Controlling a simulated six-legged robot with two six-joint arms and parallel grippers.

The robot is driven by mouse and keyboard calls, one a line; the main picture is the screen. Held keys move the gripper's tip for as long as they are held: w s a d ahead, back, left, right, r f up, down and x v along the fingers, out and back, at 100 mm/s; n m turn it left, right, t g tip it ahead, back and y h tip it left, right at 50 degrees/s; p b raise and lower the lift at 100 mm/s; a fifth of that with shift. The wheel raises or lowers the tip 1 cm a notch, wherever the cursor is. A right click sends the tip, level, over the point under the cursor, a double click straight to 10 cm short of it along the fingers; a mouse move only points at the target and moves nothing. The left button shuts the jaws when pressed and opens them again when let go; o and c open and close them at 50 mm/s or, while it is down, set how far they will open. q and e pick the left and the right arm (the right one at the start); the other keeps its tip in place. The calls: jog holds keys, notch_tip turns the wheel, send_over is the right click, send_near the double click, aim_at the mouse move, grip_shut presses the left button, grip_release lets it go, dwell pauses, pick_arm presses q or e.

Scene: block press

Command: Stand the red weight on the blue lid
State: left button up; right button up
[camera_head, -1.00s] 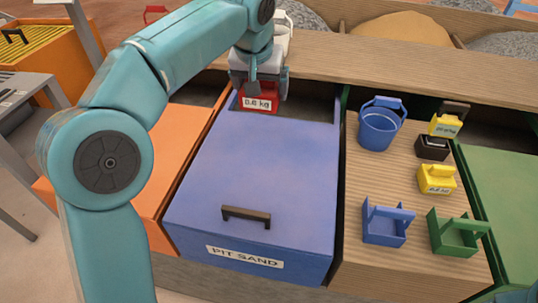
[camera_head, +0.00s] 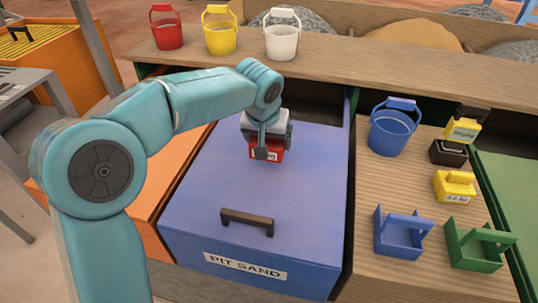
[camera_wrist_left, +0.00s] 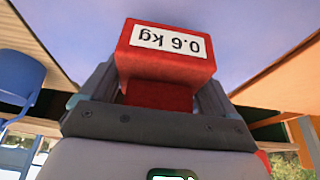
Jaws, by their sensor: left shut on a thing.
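The red weight (camera_head: 268,154), labelled 0.6 kg, is held in my left gripper (camera_head: 265,148). The left wrist view shows the red weight (camera_wrist_left: 165,55) between the two fingers of the gripper (camera_wrist_left: 155,95). The blue lid (camera_head: 205,195) has a dark handle and a PIT SAND label at its front. The weight is over the rear middle part of the blue lid. I cannot tell whether its base touches the lid. The gripper hides part of the weight. My right gripper is not in view.
Red (camera_head: 167,28), yellow (camera_head: 220,30) and white (camera_head: 281,35) buckets stand on the rear ledge. On the wooden top (camera_head: 365,260) to the right are a blue bucket (camera_head: 392,128), yellow and black weights, and blue and green open carriers. An orange lid lies left.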

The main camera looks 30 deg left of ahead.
pick_arm(q)
notch_tip(320, 180, down, 4)
jog(key=shift+f+b, duration=0.2)
jog(key=shift+b, duration=0.35)
jog(key=shift+r, duration=0.15)
jog(key=o, duration=1.3)
jog(key=shift+f, duration=0.25)
jog(key=shift+r, duration=0.1)
